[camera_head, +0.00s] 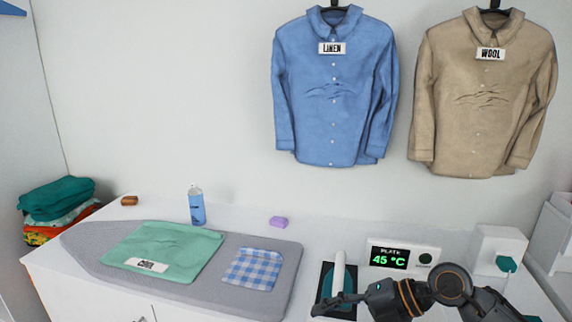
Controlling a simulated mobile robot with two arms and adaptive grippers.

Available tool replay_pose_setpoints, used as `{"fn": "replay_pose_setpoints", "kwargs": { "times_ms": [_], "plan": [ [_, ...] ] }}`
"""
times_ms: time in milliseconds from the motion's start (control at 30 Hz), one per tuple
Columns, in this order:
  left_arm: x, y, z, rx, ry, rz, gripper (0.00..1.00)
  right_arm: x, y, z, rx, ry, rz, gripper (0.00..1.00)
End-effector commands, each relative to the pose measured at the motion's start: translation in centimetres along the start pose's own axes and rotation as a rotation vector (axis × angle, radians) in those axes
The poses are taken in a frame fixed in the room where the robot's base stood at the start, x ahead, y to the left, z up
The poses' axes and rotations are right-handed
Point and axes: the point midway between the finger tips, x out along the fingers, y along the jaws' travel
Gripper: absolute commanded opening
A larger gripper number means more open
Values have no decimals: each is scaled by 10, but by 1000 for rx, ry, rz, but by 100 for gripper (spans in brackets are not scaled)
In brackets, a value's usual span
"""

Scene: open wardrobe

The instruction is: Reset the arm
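My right arm comes in from the lower right, and its dark gripper (335,304) is at the bottom edge, in front of the iron (339,272). The white and green iron stands on a dark rest. The gripper overlaps the iron's lower part, and I cannot tell whether they touch or whether the fingers are open. My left gripper is not in view.
A grey ironing board (218,292) bears a green folded cloth (165,246) and a checked cloth (253,268). A plate display (388,257) reads 45 °C. A spray bottle (197,206) and purple block (279,222) stand behind. Blue (335,95) and tan (482,100) shirts hang above.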

Motion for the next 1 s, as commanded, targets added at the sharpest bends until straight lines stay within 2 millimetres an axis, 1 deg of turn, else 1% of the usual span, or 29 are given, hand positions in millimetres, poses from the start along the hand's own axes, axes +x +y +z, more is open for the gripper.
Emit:
{"fn": "replay_pose_setpoints", "kwargs": {
  "times_ms": [33, 67, 100, 133, 200, 267, 300, 367, 400, 467, 533, 567, 600, 667, 700, 767, 800, 867, 900, 1000],
  "plan": [
    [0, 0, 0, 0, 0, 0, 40, 15, 21, -21, 2, 51, 154, 55],
    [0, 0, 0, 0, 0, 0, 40, 19, 36, -31, 7, 68, 254, 55],
    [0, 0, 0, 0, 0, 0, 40, 20, 56, -41, 23, 82, 389, 55],
    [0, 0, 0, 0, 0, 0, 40, 18, 70, -47, 42, 85, 487, 55],
    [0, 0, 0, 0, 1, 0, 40, 7, 96, -52, 112, 68, 707, 55],
    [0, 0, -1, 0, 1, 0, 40, -9, 110, -48, 196, 27, 880, 55],
    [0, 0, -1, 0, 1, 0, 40, -20, 114, -42, 266, -14, 985, 55],
    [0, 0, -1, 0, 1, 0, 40, -39, 112, -28, 385, -91, 1123, 55],
    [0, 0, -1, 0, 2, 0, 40, -50, 104, -16, 475, -155, 1200, 55],
    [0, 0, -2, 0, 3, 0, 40, -64, 84, 2, 624, -262, 1289, 55],
    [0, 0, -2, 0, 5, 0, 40, -75, 47, 22, 816, -403, 1350, 55],
    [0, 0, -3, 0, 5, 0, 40, -78, 28, 28, 903, -466, 1360, 55],
    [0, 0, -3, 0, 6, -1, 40, -79, 0, 36, 1021, -554, 1359, 55],
    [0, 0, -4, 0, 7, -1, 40, -77, -47, 39, 1198, -681, 1324, 55],
    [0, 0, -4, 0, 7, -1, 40, -73, -77, 38, 1309, -758, 1282, 55],
    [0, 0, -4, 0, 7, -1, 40, -66, -121, 28, 1464, -861, 1198, 55],
    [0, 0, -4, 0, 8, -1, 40, -60, -148, 19, 1558, -920, 1131, 55],
    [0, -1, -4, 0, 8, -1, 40, -52, -182, 2, 1678, -990, 1028, 55],
    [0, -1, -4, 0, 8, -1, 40, -46, -201, -10, 1745, -1025, 959, 55],
    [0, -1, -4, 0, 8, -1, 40, -35, -238, -40, 1875, -1087, 802, 55]
  ]
}}
